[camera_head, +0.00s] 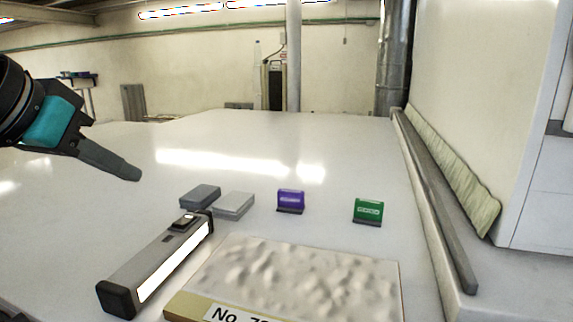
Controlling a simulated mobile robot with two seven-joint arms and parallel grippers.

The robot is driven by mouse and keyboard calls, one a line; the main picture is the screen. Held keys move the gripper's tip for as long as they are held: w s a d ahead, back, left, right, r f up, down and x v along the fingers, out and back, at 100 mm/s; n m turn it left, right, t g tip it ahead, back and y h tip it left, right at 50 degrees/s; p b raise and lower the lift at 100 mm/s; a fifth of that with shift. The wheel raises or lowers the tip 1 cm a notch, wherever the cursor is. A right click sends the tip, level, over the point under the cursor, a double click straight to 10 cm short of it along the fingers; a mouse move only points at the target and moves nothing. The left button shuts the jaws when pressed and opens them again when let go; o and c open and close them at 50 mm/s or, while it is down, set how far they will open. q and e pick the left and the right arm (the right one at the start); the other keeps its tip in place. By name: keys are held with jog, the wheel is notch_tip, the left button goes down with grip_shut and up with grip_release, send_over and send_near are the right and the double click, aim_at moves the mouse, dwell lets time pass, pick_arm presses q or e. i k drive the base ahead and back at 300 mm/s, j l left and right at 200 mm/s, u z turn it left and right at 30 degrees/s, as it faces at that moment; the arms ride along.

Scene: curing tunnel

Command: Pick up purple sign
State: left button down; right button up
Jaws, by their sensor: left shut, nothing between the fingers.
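The purple sign (290,199) is a small upright plate on a dark base, standing on the white table (300,140) right of the middle. Nothing touches it. My left gripper (136,176) comes in from the upper left, above the table. It is shut and empty, well to the left of the purple sign and apart from it. My right gripper is not in the view.
A green sign (367,211) stands right of the purple one. A light grey block (233,205) and a dark grey block (200,196) lie to its left. A lamp bar (160,262) and a textured panel (300,278) lie in front. A raised rail (435,200) bounds the right side.

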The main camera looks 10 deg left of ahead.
aim_at(290, 202)
jog(key=k+j, duration=0.1)
jog(key=k, duration=1.4)
